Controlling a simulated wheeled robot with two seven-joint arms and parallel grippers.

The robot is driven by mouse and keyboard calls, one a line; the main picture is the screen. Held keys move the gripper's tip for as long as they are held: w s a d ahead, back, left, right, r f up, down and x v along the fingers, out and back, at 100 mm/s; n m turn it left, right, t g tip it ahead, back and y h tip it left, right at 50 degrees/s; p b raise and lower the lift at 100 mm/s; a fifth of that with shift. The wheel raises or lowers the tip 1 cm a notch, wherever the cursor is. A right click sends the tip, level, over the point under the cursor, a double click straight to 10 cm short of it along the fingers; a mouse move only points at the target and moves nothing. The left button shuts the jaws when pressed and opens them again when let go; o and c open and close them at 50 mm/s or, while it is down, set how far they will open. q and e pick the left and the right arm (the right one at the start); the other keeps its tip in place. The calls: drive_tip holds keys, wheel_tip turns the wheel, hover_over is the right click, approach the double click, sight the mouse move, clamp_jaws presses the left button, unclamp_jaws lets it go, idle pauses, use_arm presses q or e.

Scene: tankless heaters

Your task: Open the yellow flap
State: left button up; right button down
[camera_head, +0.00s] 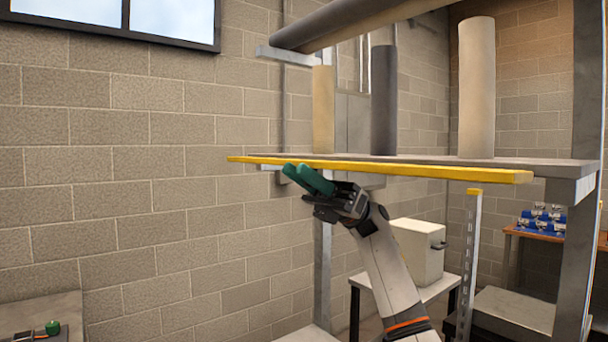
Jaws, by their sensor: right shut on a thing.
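The yellow flap (420,169) is a long, thin yellow strip along the front edge of a grey shelf. It runs from left of my gripper to the shelf's right end and looks about level with the shelf board. My right gripper (302,177), with green fingertips, comes up from below and is shut on the flap left of its middle. The fingertips overlap the flap's lower edge, and the exact contact is partly hidden by the fingers. My left gripper is not in view.
Upright rolls (477,90) stand on the shelf (430,160), and a long dark roll (350,20) lies above. A white box (418,252) is below, right of my arm. A grey table corner (40,310) with a small green-topped item is at lower left. A block wall (150,190) stands behind.

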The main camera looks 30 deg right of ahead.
drive_tip(key=shift+f, duration=0.1)
drive_tip(key=c, duration=1.2)
unclamp_jaws()
drive_tip(key=shift+o, duration=0.2)
